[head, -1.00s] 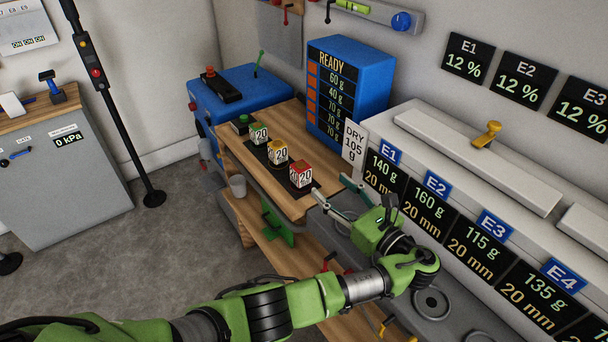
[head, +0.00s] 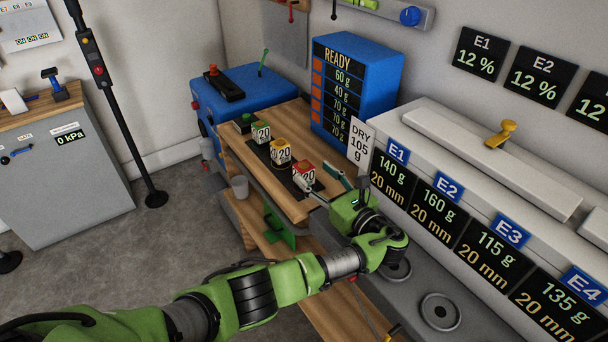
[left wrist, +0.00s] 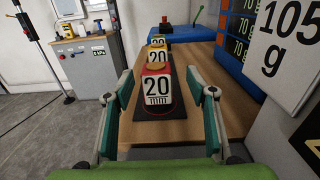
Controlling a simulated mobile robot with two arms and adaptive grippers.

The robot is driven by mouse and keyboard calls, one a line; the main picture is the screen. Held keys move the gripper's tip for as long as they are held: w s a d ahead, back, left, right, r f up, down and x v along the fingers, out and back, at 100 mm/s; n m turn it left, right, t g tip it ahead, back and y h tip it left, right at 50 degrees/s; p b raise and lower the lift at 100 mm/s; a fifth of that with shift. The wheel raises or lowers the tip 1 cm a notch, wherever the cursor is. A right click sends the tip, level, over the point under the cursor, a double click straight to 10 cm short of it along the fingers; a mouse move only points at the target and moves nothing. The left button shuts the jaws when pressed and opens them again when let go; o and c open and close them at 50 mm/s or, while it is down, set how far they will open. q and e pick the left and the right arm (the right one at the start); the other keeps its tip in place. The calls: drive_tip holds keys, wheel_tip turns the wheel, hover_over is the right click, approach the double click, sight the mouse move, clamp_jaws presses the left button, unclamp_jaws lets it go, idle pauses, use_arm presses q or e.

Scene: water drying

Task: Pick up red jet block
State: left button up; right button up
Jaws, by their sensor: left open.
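The red jet block (head: 304,174), with a white face reading 20, stands at the near end of a black strip on the wooden bench. It also shows in the left wrist view (left wrist: 157,89), upright and centred ahead between the fingers. My left gripper (head: 325,190) is open, with its fingers pointing at the block. In the left wrist view the open gripper (left wrist: 162,103) has one finger on each side, apart from the block. One finger partly overlaps the block in the head view. My right gripper is not in view.
A yellow block (head: 280,151) and a green block (head: 260,133) stand in line behind the red one. A blue READY cabinet (head: 378,75) and a DRY 105 g sign (head: 361,143) stand to the right. The wooden bench (head: 240,152) is clear on its left side.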

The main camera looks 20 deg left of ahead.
sight(304, 165)
use_arm(q)
drive_tip(key=shift+w+a+r, duration=0.15)
drive_tip(key=shift+a, duration=0.2)
drive_tip(key=x, duration=0.3)
drive_tip(key=shift+a+p, duration=0.4)
drive_tip(key=shift+a, duration=0.05)
drive_tip(key=shift+w+a, duration=0.2)
drive_tip(key=shift+w, duration=0.1)
drive_tip(key=c, duration=1.3)
drive_tip(key=shift+r, duration=0.15)
